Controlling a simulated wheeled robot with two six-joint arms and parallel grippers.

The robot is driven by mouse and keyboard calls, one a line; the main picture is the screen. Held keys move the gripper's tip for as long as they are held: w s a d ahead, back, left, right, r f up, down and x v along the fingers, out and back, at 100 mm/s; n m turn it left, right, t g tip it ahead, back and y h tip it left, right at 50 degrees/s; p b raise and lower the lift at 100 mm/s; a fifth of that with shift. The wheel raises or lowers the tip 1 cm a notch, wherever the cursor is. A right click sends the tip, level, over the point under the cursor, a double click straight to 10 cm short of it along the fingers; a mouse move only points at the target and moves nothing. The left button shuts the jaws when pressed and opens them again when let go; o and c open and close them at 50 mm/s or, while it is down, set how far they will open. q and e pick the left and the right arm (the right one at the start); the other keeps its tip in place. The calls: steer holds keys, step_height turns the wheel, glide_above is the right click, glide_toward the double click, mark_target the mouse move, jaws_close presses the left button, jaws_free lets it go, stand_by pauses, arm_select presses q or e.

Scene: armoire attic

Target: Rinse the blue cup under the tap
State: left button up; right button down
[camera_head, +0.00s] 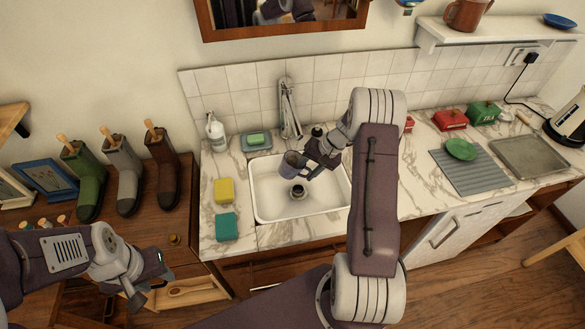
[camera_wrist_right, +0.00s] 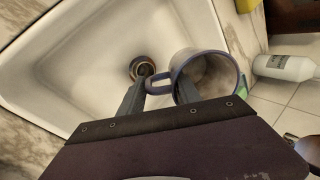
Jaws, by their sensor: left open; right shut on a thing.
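The blue cup (camera_head: 293,163), a dull grey-blue, is over the left part of the white sink (camera_head: 262,214). In the right wrist view the cup (camera_wrist_right: 216,64) has its open mouth towards the camera and looks empty. My right gripper (camera_head: 309,172) is shut on its handle; the fingers (camera_wrist_right: 158,88) stand either side of the handle. The metal tap (camera_head: 289,108) rises behind the sink, beyond the cup. I see no water running. My left gripper (camera_head: 148,284) is open and empty, in front of the counter at the lower left.
A yellow sponge (camera_head: 224,190) and a teal sponge (camera_head: 227,226) lie left of the sink. A white bottle (camera_head: 215,132) and a dish with green soap (camera_head: 257,140) stand behind. A grey mat (camera_head: 470,179) with a green bowl (camera_head: 461,149) lies right. Several boots line the left cabinet.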

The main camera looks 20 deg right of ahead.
steer(key=shift+d, duration=0.2)
steer(key=shift+s+d, duration=0.3)
steer(key=shift+d, duration=0.05)
steer(key=shift+w+a, duration=0.1)
stand_by(0.3)
steer(key=shift+w+a, duration=0.2)
steer(key=shift+a, duration=0.25)
steer(key=s+a+b, duration=0.3)
steer(key=s+b, duration=0.1)
steer(key=s, duration=0.3)
steer(key=shift+a, duration=0.35)
stand_by(1.3)
